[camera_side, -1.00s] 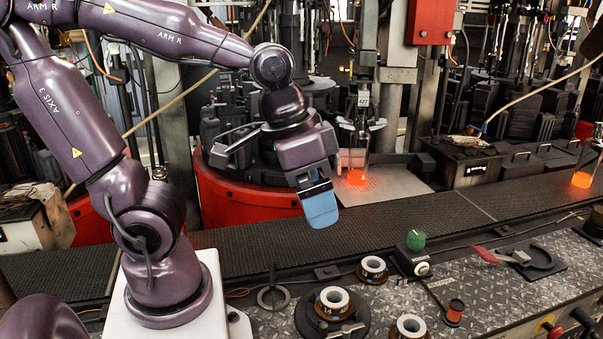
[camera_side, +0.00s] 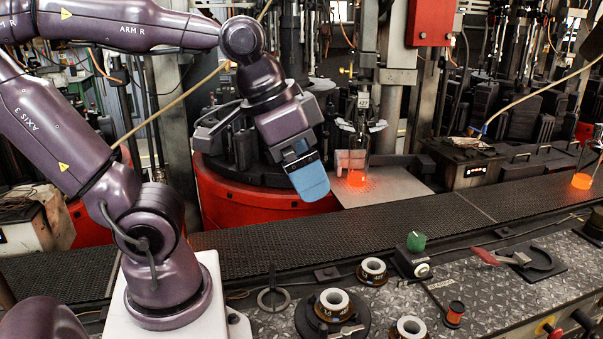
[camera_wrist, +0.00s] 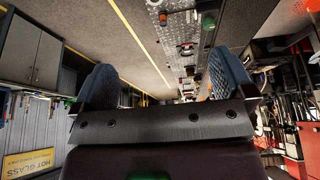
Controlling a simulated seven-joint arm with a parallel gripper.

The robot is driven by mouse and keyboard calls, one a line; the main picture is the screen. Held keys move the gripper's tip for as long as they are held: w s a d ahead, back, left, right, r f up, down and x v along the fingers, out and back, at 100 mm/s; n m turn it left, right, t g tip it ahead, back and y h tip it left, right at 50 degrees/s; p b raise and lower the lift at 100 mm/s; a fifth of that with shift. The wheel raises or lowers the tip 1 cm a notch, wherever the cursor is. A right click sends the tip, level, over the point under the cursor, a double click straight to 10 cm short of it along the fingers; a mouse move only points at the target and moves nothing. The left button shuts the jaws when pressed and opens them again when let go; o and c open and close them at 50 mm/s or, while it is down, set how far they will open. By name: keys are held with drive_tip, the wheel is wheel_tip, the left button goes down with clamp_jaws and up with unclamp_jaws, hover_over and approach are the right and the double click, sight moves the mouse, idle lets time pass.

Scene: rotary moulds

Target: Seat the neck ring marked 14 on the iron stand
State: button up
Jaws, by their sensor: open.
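A neck ring (camera_side: 335,304) with a pale bore and a dark brown body, apparently marked 14, sits on a round black base (camera_side: 305,322) on the tread-plate bench in the side view. The base looks like the iron stand. I cannot tell whether the ring is fully seated. My gripper (camera_side: 309,179), with blue pads, hangs above the belt, well above and behind the ring, holding nothing. In the wrist view my gripper (camera_wrist: 165,80) shows its two blue pads wide apart with nothing between them.
Two similar rings stand nearby, one at the back (camera_side: 372,270) and one at the front (camera_side: 410,328). A flat metal loop (camera_side: 273,300) lies left of the base. A green knob (camera_side: 416,241) and red-handled tool (camera_side: 485,256) are to the right.

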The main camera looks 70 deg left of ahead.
drive_tip(key=shift+r, duration=2.65)
drive_tip(key=shift+n+t, duration=0.3)
drive_tip(key=shift+t, duration=0.2)
drive_tip(key=f, duration=0.3)
drive_tip(key=a+f, duration=0.1)
drive_tip(key=f, duration=0.1)
drive_tip(key=shift+s+a+f, duration=0.1)
drive_tip(key=shift+s+f, duration=0.1)
drive_tip(key=shift+s, duration=0.1)
